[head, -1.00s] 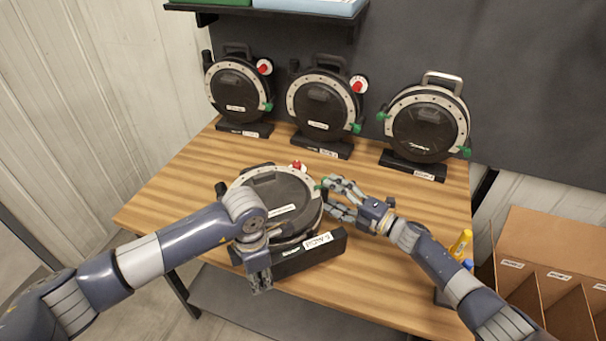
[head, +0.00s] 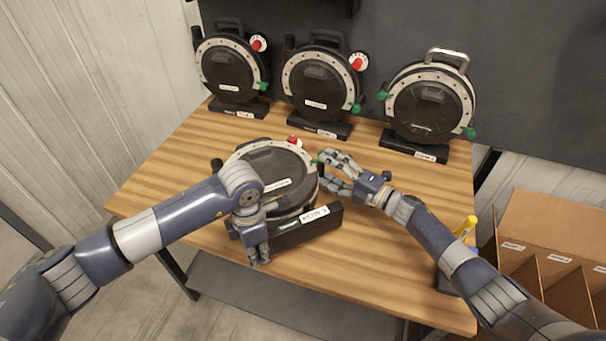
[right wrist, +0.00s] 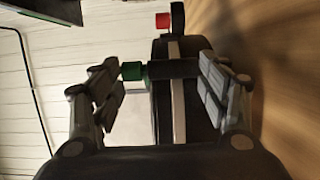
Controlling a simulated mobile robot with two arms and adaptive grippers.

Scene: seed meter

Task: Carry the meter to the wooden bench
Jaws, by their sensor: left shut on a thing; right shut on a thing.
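The round black meter (head: 290,163) with a pale ring, red knob and green knob is tilted well back near the front of the wooden bench (head: 400,240). Its black labelled base (head: 300,230) faces me. I cannot tell whether it rests on the wood or is just above it. My left gripper (head: 258,252) is shut on the meter at its near left side, and its fingers hide part of the base. My right gripper (head: 328,170) is shut on the meter's right side by the green knob. The right wrist view shows the green knob (right wrist: 133,71) between the fingers.
Three similar meters, left (head: 232,72), middle (head: 318,82) and right (head: 428,108), stand upright along the back of the bench. A cardboard divided box (head: 550,225) is at the right. A yellow item (head: 465,227) is near the bench's right edge. Bench wood right of centre is clear.

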